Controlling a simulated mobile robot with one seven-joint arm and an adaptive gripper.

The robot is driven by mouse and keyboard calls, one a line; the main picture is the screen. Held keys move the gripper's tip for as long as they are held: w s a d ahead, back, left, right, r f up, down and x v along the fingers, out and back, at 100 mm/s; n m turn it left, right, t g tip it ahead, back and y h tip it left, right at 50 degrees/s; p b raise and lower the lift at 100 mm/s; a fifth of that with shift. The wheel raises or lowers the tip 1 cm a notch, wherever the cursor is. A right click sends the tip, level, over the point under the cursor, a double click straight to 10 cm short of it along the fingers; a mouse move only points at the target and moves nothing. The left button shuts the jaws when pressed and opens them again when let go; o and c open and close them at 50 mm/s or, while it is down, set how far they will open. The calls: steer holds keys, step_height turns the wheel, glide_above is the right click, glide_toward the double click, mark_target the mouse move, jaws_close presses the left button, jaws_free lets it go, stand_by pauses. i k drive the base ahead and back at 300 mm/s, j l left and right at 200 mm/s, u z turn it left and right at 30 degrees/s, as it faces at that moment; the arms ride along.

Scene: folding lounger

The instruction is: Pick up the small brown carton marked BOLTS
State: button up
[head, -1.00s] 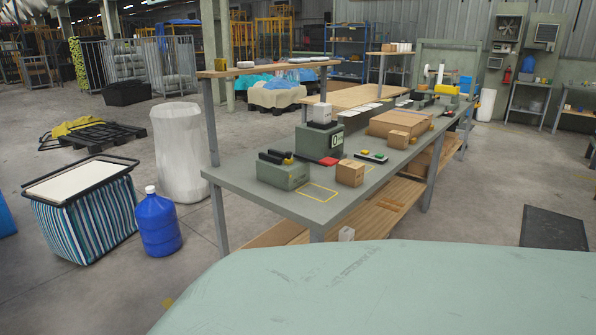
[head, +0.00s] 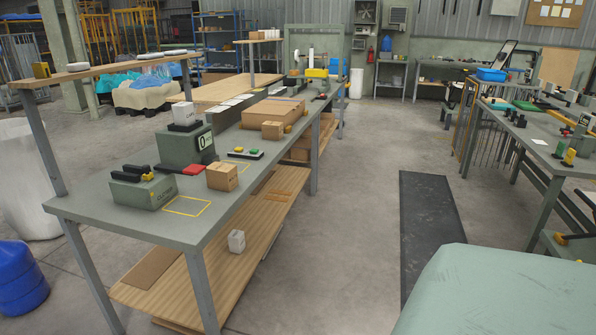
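Two small brown cartons stand on the long grey-green workbench (head: 150,228). The nearer carton (head: 222,177) is near the bench's front edge, just right of a yellow-outlined square. The other carton (head: 272,130) is farther back, beside a wide flat brown box (head: 262,113). Any lettering on either is too small to read, so I cannot tell which is marked BOLTS. My gripper is not in view.
A green box with black handles (head: 144,192), a scale-like green unit (head: 186,147) and a red item (head: 195,169) share the bench. A small white box (head: 236,241) sits on the wooden lower shelf. A dark mat (head: 428,225) lies on open floor at right.

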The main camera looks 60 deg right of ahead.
mark_target(222, 177)
steer(key=j+z, duration=0.1)
steer(key=z, duration=1.4)
steer(key=j, duration=0.45)
steer(key=k+j+z, duration=0.1)
steer(key=j, duration=0.4)
steer(key=k+j, duration=0.1)
steer(key=j, duration=0.35)
